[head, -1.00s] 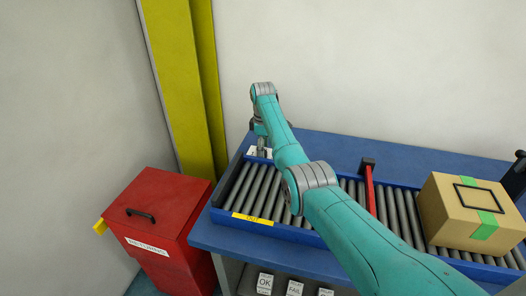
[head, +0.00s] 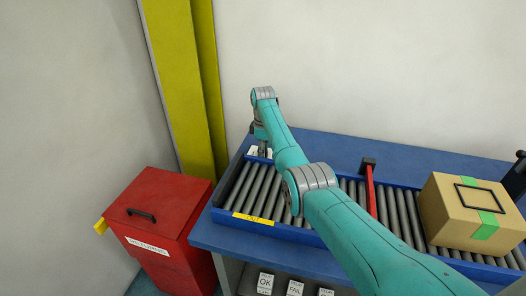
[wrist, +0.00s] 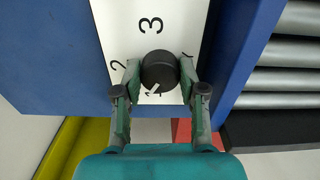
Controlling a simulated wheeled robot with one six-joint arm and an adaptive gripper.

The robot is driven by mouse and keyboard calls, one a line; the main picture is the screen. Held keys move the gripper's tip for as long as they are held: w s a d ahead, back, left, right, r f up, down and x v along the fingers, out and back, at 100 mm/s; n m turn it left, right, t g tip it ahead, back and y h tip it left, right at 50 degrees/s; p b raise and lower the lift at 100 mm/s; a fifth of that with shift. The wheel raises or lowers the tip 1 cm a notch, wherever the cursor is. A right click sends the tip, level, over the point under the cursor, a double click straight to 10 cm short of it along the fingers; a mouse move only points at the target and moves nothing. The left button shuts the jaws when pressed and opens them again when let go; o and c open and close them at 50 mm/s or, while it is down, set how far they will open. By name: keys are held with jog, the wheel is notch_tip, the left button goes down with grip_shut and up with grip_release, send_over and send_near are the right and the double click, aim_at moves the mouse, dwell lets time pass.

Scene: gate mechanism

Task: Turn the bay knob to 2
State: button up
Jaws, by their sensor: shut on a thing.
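The bay knob (wrist: 160,68) is a round black knob on a white dial plate (wrist: 118,22) in the wrist view. The plate shows a 3 above the knob, a 2 at its left and a partly hidden 1 below it. A white mark on the knob's lower edge points down and slightly left, by the 1. My gripper (wrist: 160,73) is shut on the knob, one finger on each side. In the head view my gripper (head: 263,148) is over the plate at the table's far left corner, and the knob is hidden there.
A roller conveyor (head: 262,188) runs along the blue table (head: 335,146), with a red bar (head: 370,188) across it and a cardboard box (head: 470,212) at the right. A red bin (head: 165,215) stands left of the table, near a yellow post (head: 180,85).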

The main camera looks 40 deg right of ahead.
jog(key=m, duration=0.5)
jog(key=shift+m, duration=0.3)
jog(key=m, duration=0.5)
jog(key=shift+m, duration=0.4)
jog(key=o, duration=1.1)
jog(key=shift+o, duration=0.2)
notch_tip(320, 180, up, 12)
